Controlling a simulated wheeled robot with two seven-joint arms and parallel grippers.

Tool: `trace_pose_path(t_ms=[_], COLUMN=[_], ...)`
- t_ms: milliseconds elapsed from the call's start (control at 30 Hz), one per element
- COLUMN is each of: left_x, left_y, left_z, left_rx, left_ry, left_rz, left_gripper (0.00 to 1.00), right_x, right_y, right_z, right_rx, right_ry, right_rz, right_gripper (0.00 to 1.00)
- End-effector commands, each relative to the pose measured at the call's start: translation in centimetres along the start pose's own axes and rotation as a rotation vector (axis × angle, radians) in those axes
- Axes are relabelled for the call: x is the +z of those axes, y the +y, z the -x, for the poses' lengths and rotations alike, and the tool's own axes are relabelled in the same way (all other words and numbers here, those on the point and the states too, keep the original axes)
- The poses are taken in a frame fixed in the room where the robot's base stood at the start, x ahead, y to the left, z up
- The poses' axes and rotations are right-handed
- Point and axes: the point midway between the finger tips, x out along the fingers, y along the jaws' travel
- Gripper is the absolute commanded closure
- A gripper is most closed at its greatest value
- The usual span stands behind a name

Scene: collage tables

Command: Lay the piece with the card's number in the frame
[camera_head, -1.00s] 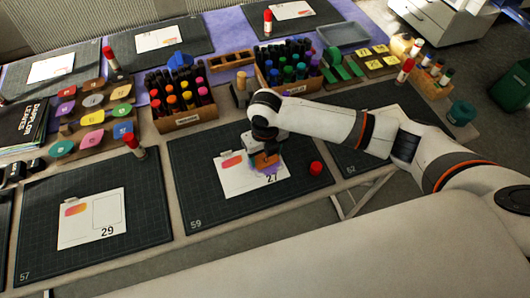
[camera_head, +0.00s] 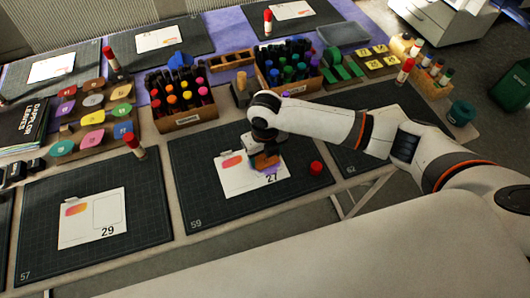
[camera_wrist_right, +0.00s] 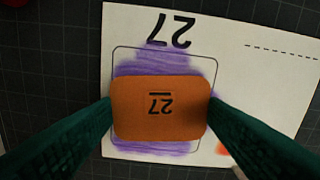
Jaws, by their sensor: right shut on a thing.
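My right gripper (camera_wrist_right: 161,112) is shut on an orange piece (camera_wrist_right: 160,122) marked 27, one finger at each side. In the right wrist view the piece lies over the drawn frame (camera_wrist_right: 208,62) of the white card, with purple colouring showing above and below it. I cannot tell whether the piece touches the card. The card (camera_head: 236,184) bears the number 27 and lies on the dark mat marked 59. In the head view the right gripper (camera_head: 266,158) is over the card's right part and the orange piece (camera_head: 267,161) shows below it. My left gripper is not in view.
A red cap (camera_head: 316,168) stands on the mat (camera_head: 200,212) right of the card. A glue stick (camera_head: 135,146) stands left of the mat. Card 29 (camera_head: 92,217) lies on the left mat. Marker boxes (camera_head: 184,122) and a rack of coloured pieces (camera_head: 92,118) stand behind.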

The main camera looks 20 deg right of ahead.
Motion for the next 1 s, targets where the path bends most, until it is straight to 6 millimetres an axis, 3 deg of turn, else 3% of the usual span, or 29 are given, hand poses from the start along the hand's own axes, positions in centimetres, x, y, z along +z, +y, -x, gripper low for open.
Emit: trace_pose_path(t_ms=[33, 167, 567, 1000], left_x=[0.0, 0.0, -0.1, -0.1], left_y=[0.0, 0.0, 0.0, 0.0], left_z=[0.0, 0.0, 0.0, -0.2], left_rx=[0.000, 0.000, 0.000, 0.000], left_ry=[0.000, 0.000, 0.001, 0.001], left_rz=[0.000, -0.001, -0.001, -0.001], left_gripper=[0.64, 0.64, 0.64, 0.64], right_x=[0.0, 0.0, -0.1, -0.1], right_y=[0.0, 0.0, 0.0, 0.0], right_z=[0.0, 0.0, 0.8, 9.4], right_rx=[0.000, 0.000, -0.002, 0.000], right_ry=[0.000, 0.000, 0.004, 0.005], right_rz=[0.000, 0.000, 0.000, 0.002], right_gripper=[0.32, 0.11, 0.10, 0.10])
